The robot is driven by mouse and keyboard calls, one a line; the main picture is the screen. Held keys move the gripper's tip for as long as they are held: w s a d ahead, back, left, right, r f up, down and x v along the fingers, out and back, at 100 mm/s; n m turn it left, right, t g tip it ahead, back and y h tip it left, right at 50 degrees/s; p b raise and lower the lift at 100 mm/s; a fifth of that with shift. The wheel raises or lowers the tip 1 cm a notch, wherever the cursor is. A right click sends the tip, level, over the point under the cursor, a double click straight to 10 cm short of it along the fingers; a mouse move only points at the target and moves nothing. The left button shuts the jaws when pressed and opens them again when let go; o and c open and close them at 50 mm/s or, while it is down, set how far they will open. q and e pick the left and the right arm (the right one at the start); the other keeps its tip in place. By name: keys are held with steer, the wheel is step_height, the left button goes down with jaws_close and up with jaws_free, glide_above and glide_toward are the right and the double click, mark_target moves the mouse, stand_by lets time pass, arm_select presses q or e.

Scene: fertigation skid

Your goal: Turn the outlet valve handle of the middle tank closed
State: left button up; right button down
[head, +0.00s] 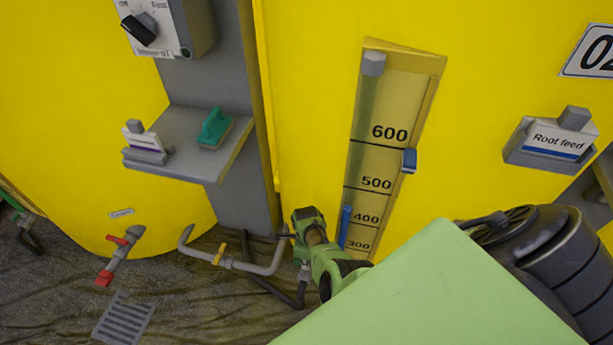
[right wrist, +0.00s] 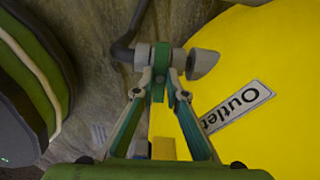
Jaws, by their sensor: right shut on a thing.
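The middle tank (head: 500,80) is the large yellow one with the level scale and a number plate beginning "0". My right gripper (head: 302,270) is low at its front, by the outlet piping, and hides most of the valve in the head view. In the right wrist view my right gripper (right wrist: 160,88) is shut on the green outlet valve handle (right wrist: 158,65). The handle stands crosswise to the grey outlet pipe (right wrist: 203,65) in that view. The "Outlet" label (right wrist: 238,106) is on the yellow tank beside it. My left gripper is out of view.
A neighbouring yellow tank (head: 70,130) at left has a red-handled valve (head: 118,255). A grey pipe with a yellow fitting (head: 219,253) runs between. A shelf (head: 225,160) holds a teal object (head: 214,128). A floor drain (head: 124,318) lies below.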

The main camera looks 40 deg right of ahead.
steer(key=shift+m, duration=0.4)
steer(key=c, duration=2)
jaws_free()
steer(key=shift+c, duration=0.2)
